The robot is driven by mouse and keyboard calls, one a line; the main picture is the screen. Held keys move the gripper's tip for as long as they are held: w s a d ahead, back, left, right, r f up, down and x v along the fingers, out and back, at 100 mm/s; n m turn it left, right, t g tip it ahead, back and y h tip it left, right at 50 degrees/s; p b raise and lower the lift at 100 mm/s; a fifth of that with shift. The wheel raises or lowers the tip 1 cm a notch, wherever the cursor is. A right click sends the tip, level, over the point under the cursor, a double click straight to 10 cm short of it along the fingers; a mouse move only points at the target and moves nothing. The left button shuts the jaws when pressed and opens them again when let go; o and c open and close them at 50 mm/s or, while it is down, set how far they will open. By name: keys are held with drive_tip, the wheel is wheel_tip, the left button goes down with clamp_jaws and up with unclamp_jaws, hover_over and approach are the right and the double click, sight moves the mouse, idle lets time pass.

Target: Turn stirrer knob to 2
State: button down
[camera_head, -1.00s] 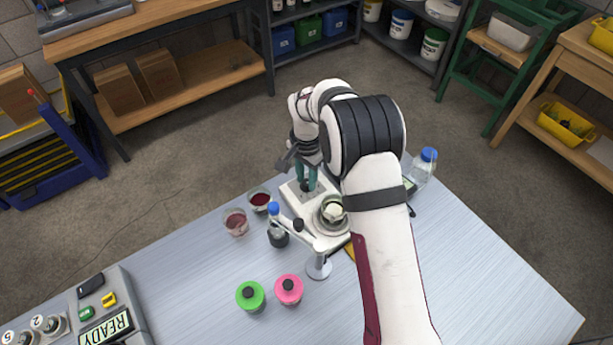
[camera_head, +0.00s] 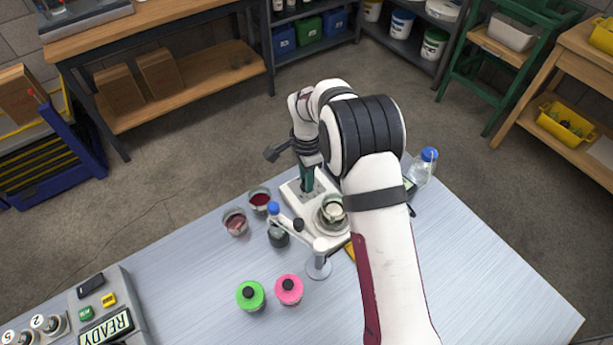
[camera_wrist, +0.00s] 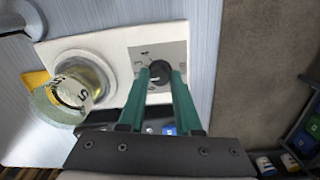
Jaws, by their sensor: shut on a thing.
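The stirrer (camera_head: 291,196) is a white box on the table with a round plate (camera_wrist: 62,62) and a glass beaker (camera_wrist: 84,84) on it. In the wrist view its black knob (camera_wrist: 160,72) sits on a grey dial panel (camera_wrist: 150,51) with small dark marks. My gripper (camera_wrist: 160,75), with two teal fingers, is shut on the knob, one finger on each side. In the head view my gripper (camera_head: 307,188) points down at the stirrer's far end, and the knob is hidden.
Two small glasses (camera_head: 235,222), a blue-capped bottle (camera_head: 278,232) and a white arm on a stand (camera_head: 318,268) are near the stirrer. A control box (camera_head: 105,310) is front left. The table's right front is clear.

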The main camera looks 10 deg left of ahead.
drive_tip(key=shift+m, duration=0.3)
drive_tip(key=c, duration=0.6)
unclamp_jaws()
wheel_tip(320, 180, up, 16)
